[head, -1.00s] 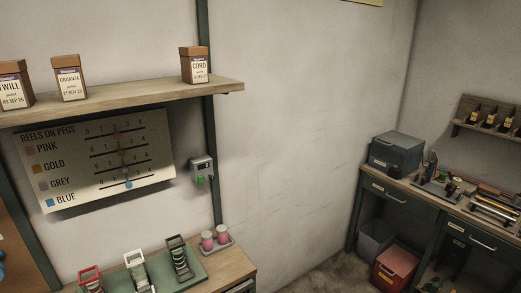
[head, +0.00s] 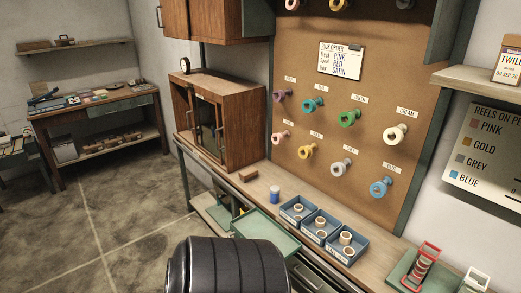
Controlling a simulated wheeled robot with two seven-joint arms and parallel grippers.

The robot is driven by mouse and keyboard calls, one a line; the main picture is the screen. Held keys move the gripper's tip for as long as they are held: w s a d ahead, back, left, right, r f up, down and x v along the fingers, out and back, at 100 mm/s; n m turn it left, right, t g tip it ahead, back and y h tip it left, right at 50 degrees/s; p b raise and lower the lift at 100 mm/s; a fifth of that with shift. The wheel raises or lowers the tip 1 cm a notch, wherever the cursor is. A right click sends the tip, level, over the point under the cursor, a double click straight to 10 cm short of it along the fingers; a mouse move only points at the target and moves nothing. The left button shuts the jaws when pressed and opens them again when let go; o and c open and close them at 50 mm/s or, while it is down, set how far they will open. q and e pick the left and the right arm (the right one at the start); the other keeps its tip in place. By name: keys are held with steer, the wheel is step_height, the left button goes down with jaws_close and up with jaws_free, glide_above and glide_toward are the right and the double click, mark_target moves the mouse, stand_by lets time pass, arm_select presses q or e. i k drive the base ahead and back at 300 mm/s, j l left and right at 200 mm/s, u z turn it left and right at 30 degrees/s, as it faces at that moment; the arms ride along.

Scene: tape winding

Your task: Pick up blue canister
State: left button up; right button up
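A small blue canister (head: 275,194) with a pale top stands upright on the wooden workbench (head: 258,204). It is left of the blue trays and in front of the pegboard. Nothing touches it that I can see. Neither of my grippers shows in the head view, so I cannot see what they hold. A dark ribbed part of my own body fills the bottom middle and hides what is behind it.
Several blue trays (head: 318,241) with small reels stand right of the canister. A brown block (head: 248,175) and a wooden cabinet (head: 215,122) are to its left. A green drawer or tray (head: 266,232) juts from the bench front. Reels hang on the pegboard (head: 330,110).

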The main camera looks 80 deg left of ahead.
mark_target(275, 190)
steer(key=u, duration=2.35)
steer(key=i+j+z, duration=0.1)
steer(key=i, duration=0.05)
